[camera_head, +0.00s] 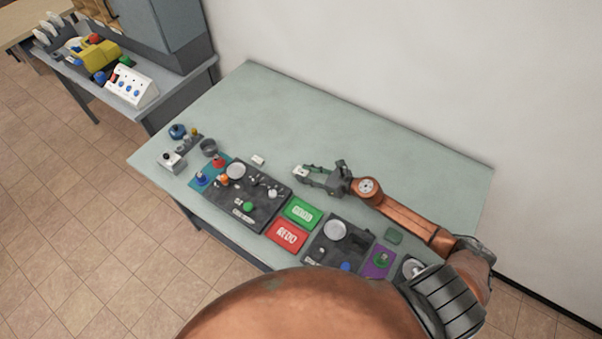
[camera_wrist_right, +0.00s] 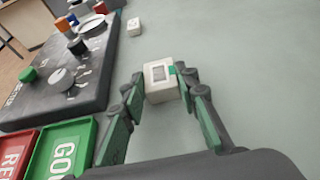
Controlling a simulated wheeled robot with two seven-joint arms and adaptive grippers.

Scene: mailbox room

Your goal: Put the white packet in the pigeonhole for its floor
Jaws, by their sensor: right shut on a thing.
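My right gripper (camera_head: 307,174) reaches in from the right over the pale green table and is shut on a small white block (camera_head: 300,172). In the right wrist view the block (camera_wrist_right: 160,82) sits between the fingertips (camera_wrist_right: 165,80). It has a grey square on its top face and a green mark at its right side. I cannot tell whether it touches the table. A second white block (camera_head: 258,160) lies to the left and also shows in the wrist view (camera_wrist_right: 133,27). My left gripper is not in view.
A dark panel with knobs (camera_head: 226,204) lies left of a green tray (camera_head: 302,212) and a red tray (camera_head: 286,235). Another dark panel (camera_head: 318,248) lies right of the trays. The back of the table (camera_head: 330,125) is clear. A side bench (camera_head: 142,107) stands at upper left.

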